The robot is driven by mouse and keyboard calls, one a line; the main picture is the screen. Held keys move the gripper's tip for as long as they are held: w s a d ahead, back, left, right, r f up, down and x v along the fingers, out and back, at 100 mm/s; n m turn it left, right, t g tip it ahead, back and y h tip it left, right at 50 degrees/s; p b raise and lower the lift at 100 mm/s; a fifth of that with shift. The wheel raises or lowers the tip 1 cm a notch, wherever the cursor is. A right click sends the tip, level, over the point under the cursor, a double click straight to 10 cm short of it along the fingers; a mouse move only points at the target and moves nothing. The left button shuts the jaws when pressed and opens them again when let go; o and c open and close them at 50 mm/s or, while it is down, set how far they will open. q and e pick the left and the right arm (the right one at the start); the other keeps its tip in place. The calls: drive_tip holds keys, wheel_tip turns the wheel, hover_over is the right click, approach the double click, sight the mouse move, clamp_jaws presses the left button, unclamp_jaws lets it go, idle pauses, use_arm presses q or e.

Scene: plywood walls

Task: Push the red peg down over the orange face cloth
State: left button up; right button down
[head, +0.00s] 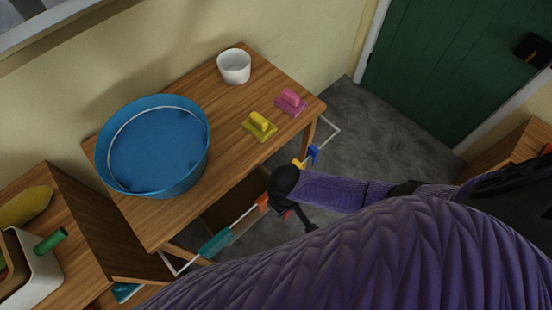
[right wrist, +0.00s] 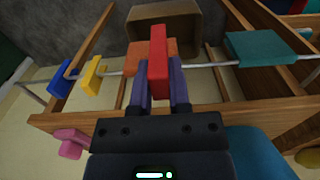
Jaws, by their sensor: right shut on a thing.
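The red peg (right wrist: 158,58) stands between the fingers of my right gripper (right wrist: 160,84), which is shut on it. In the right wrist view the peg overlaps the orange face cloth (right wrist: 138,52), which hangs on a thin white rail. How far down over the rail the peg sits, I cannot tell. In the head view my dark right gripper (head: 284,192) is at the rail beside the orange cloth (head: 263,202), and only a bit of the red peg (head: 288,215) shows. My left gripper is not in view.
On the rail hang a teal cloth (head: 215,243), a yellow peg (head: 299,164) and a blue peg (head: 314,154). The wooden table (head: 205,195) beside it carries a blue tub (head: 165,187), a white bowl (head: 234,72), a yellow block (head: 259,130) and a pink block (head: 290,103).

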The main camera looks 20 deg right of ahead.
drive_tip(key=shift+w+a+f+b, duration=0.15)
drive_tip(key=shift+w+f+b, duration=0.05)
drive_tip(key=shift+w+b, duration=1.1)
drive_tip(key=shift+w, duration=0.3)
drive_tip(key=b, duration=0.4)
hover_over(263, 198)
wheel_tip(263, 198, down, 4)
drive_tip(key=b, duration=0.4)
drive_tip(key=shift+r, duration=0.25)
drive_tip(key=shift+f+b, duration=0.7)
drive_tip(key=shift+f, duration=0.35)
